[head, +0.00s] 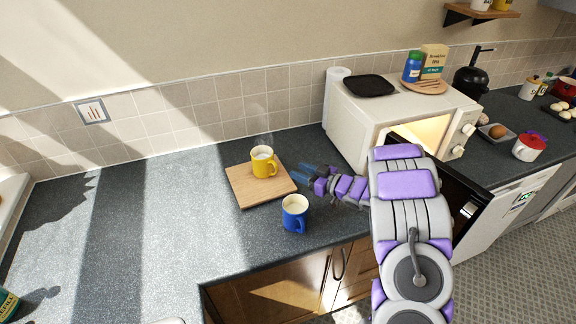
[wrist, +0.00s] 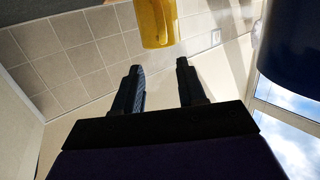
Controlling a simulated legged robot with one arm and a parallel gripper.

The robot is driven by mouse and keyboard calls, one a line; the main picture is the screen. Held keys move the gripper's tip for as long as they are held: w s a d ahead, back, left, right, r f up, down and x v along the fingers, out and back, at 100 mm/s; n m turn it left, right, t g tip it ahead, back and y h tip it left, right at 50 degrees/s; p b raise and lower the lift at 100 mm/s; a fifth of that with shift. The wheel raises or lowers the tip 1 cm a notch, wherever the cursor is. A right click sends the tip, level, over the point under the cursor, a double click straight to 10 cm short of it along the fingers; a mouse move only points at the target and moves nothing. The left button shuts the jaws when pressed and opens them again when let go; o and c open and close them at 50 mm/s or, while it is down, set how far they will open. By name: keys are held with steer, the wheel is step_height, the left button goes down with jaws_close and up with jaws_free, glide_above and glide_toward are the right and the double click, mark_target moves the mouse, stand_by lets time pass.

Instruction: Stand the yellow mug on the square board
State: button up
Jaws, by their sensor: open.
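The yellow mug (head: 263,163) stands upright on the square wooden board (head: 248,198), toward its back right part, with its handle on the right. It also shows at the top of the wrist view (wrist: 157,22), beyond the fingertips. My gripper (head: 305,172) is just right of the board and apart from the mug. In the wrist view its two fingers (wrist: 160,80) are spread with nothing between them. A blue mug (head: 295,213) stands on the counter in front of the board's right corner; a dark blue shape at the wrist view's right is probably this mug.
The counter (head: 170,215) left of the board is clear.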

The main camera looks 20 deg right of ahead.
steer(key=d+r+m+g+h, duration=0.1)
steer(key=d+r+m+h, duration=0.2)
steer(key=d+r+h, duration=0.6)
steer(key=s+r+m+g+h, duration=0.3)
steer(key=s+r+g+h, duration=0.15)
steer(key=s, duration=0.65)
steer(key=s+a+g+y, duration=0.1)
steer(key=s+a+g, duration=0.2)
steer(key=s+a, duration=0.4)
steer(key=s+a+g+y, duration=0.1)
steer(key=s+a+g, duration=0.2)
steer(key=s+a, duration=0.5)
steer(key=s+a+m+g+y, duration=0.1)
steer(key=s+a+g, duration=0.3)
steer(key=s, duration=1.7)
steer(key=a+y, duration=0.1)
steer(key=a, duration=0.3)
steer(key=shift+a, duration=0.25)
steer(key=shift+s+d+f, duration=0.1)
steer(key=shift+f, duration=0.05)
